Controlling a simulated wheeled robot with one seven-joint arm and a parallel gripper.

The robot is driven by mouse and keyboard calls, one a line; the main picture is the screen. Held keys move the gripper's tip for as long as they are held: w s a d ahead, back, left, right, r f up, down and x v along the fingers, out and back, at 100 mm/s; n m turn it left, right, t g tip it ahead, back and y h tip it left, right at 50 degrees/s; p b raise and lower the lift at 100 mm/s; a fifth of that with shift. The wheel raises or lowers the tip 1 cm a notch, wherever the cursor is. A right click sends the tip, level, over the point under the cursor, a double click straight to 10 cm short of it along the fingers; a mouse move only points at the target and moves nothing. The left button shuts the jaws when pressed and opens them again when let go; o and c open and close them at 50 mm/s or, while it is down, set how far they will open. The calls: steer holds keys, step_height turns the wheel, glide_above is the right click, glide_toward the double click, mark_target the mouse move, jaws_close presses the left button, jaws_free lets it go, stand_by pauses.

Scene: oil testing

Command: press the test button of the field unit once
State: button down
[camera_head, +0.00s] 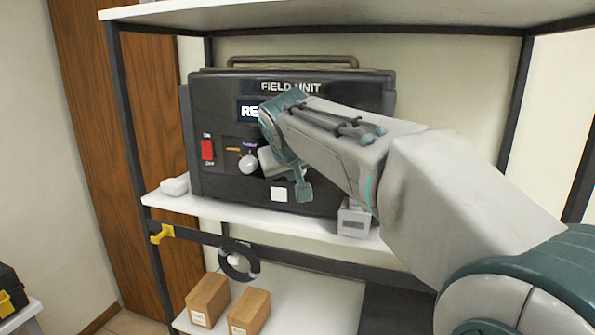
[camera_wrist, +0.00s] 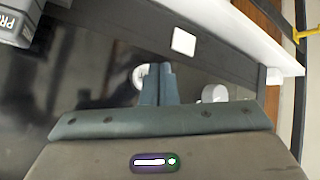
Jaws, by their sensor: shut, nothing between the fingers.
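The field unit (camera_head: 235,90) is a large black case on the upper shelf, labelled FIELD UNIT. Its display (camera_head: 247,110) shows "RE", the rest hidden by my arm. My gripper (camera_wrist: 159,70) is shut and empty, its fingertips pointing at the panel. A round white part (camera_wrist: 138,77) lies partly behind the fingertips; it may be the test button, and whether they touch is unclear. A white knob (camera_head: 248,163) is left of my wrist and also shows in the wrist view (camera_wrist: 214,93). My arm hides the fingertips and the panel behind them in the head view.
A red switch (camera_head: 207,150) is at the unit's left. A white label (camera_head: 279,194) is low on the unit. A small grey box (camera_head: 353,220) stands at the shelf (camera_head: 220,208) front, below my forearm. Two brown boxes (camera_head: 208,299) (camera_head: 249,311) are on the shelf below.

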steer(key=shift+w+d, duration=0.15)
steer(key=shift+w, duration=0.2)
steer(key=shift+w+d, duration=0.15)
steer(key=shift+w, duration=0.25)
stand_by(0.7)
steer(key=shift+s, duration=0.1)
steer(key=shift+s+a, duration=0.3)
steer(key=shift+s, duration=0.4)
steer(key=shift+b, duration=0.3)
steer(key=s, duration=0.1)
steer(key=s+a+b, duration=0.1)
steer(key=s, duration=0.1)
steer(key=s+b, duration=0.1)
steer(key=shift+s+a, duration=0.35)
steer(key=shift+s, duration=0.05)
